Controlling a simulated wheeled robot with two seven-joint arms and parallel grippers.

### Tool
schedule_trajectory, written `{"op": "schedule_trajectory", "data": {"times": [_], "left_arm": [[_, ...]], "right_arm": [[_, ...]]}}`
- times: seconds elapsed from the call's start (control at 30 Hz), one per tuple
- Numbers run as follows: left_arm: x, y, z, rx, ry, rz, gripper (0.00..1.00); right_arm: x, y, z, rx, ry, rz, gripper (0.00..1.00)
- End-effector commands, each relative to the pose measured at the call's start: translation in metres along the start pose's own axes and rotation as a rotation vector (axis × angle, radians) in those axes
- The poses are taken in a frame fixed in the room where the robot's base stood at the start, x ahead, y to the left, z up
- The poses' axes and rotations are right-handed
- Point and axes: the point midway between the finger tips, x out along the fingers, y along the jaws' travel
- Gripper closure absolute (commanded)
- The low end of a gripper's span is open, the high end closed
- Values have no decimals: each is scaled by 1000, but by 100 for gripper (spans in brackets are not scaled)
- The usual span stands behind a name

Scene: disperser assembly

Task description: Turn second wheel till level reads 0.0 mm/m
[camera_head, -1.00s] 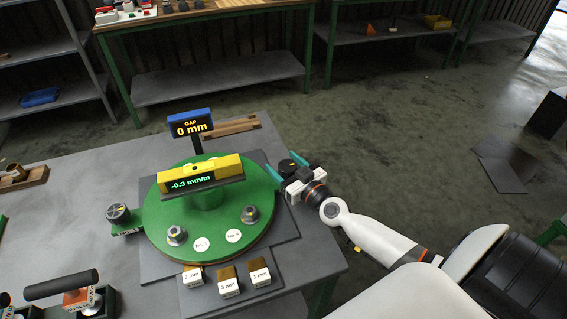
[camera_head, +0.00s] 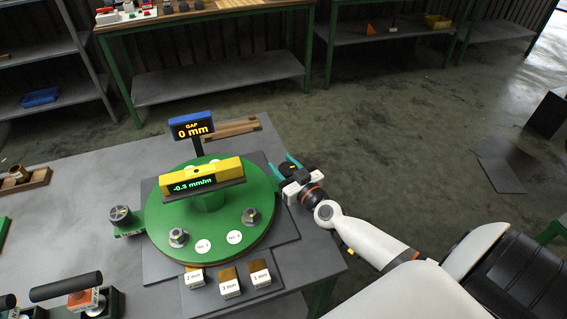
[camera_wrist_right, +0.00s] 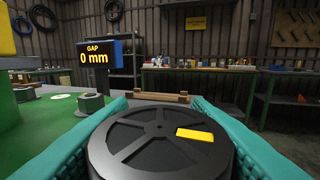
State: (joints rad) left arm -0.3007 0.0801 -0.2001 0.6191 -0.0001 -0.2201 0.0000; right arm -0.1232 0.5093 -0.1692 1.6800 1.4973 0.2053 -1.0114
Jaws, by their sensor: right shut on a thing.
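A yellow level (camera_head: 201,172) stands over a round green plate (camera_head: 170,215) and reads -0.3 mm/m. A black hand wheel (camera_wrist_right: 150,150) with spokes and a yellow mark fills the lower middle of the right wrist view. My right gripper (camera_head: 281,166) is at the plate's right edge. Its teal fingers (camera_wrist_right: 160,135) lie on both sides of this wheel and are shut on it. My left gripper is not in view.
A gap display (camera_head: 192,128) behind the plate reads 0 mm. Blocks marked 2 mm (camera_head: 194,280), 3 mm (camera_head: 230,287) and 1 mm (camera_head: 260,276) stand in front. Wooden strips (camera_head: 232,129) lie behind. A black-handled tool (camera_head: 66,287) is at lower left.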

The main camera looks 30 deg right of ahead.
Motion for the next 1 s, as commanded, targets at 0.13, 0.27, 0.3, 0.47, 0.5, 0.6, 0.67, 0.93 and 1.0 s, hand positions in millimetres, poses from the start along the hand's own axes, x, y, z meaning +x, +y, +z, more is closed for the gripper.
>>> {"op": "schedule_trajectory", "data": {"times": [0.13,0.27,0.3,0.47,0.5,0.6,0.67,0.93,1.0], "left_arm": [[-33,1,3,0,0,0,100],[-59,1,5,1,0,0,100],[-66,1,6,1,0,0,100],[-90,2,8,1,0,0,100],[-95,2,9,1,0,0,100],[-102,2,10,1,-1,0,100],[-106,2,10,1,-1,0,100],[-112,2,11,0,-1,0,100],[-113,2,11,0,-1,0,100]], "right_arm": [[0,0,8,6,5,-80,78],[-1,-1,8,8,8,-175,78],[-1,-1,8,8,8,-207,78],[-1,-3,6,7,7,-346,78],[-1,-3,5,8,7,-380,78],[-2,-5,3,7,6,-461,78],[-2,-6,2,7,6,-505,78],[-4,-9,0,4,4,-657,78],[-4,-9,0,4,5,-682,78]]}}
